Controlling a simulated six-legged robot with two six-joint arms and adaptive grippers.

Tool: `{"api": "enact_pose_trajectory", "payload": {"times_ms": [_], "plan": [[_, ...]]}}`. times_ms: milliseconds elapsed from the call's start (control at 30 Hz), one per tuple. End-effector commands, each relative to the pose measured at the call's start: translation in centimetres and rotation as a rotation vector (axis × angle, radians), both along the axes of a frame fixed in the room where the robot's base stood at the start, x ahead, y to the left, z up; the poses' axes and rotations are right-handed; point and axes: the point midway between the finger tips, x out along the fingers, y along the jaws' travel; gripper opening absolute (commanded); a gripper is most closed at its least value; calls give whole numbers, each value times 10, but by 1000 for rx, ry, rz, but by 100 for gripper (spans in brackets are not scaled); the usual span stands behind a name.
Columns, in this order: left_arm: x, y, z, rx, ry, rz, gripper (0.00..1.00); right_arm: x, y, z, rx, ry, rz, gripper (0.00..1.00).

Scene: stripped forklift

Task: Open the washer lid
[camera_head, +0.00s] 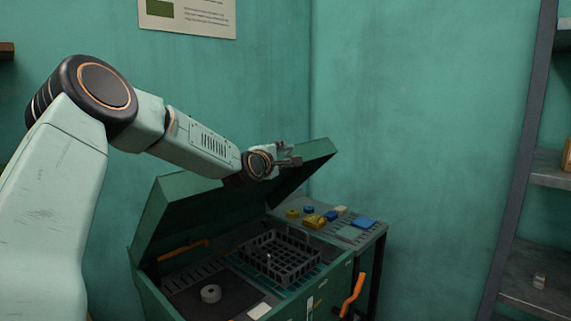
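The green washer lid (303,170) stands raised and tilted over the green washer body (288,304), so the inside shows. My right gripper is out of view.
An orange handle (353,295) sticks out at the washer's front right. A side table (372,236) with several small blue and yellow items stands at the washer's right. A metal shelf (545,178) stands at the far right. Teal walls close off the corner behind.

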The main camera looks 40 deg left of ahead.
Motion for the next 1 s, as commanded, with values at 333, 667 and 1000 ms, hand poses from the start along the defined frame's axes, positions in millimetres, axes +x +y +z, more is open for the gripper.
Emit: {"api": "enact_pose_trajectory", "payload": {"times_ms": [333, 667, 1000], "plan": [[0, -5, -9, 20, -1, 0, 36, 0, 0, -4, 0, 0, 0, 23], [-8, -7, -8, 18, -1, 1, 36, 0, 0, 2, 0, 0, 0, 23], [-27, -14, -5, 17, -2, 0, 36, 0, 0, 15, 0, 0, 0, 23]]}}
